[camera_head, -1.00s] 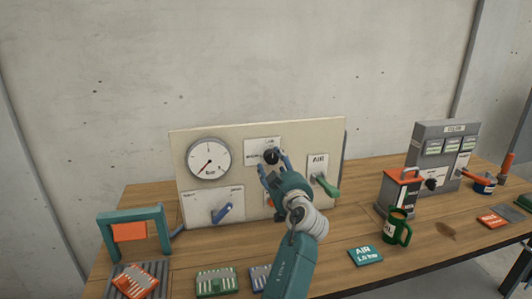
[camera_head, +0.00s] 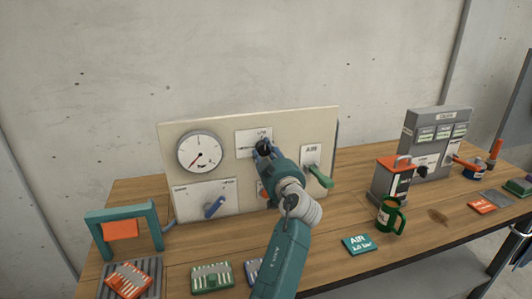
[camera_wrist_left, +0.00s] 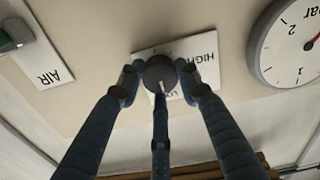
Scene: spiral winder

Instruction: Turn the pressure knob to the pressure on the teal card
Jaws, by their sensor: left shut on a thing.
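The black pressure knob (camera_wrist_left: 160,75) sits on a white plate (camera_wrist_left: 207,62) on the beige panel; lettering including "HIGH" shows upside down in the left wrist view. My left gripper (camera_head: 264,147) has its fingers shut around the knob, also seen in the left wrist view (camera_wrist_left: 160,85). A pale pointer mark shows on the knob. The round gauge (camera_head: 200,152) is left of the knob; its red needle points to the lower left. The teal card (camera_head: 361,244) lies on the table, reading "AIR" and a bar value too small to read surely. My right gripper is not in view.
A green mug (camera_head: 390,215) and grey station (camera_head: 437,140) stand to the right. Several small cards and trays lie along the front.

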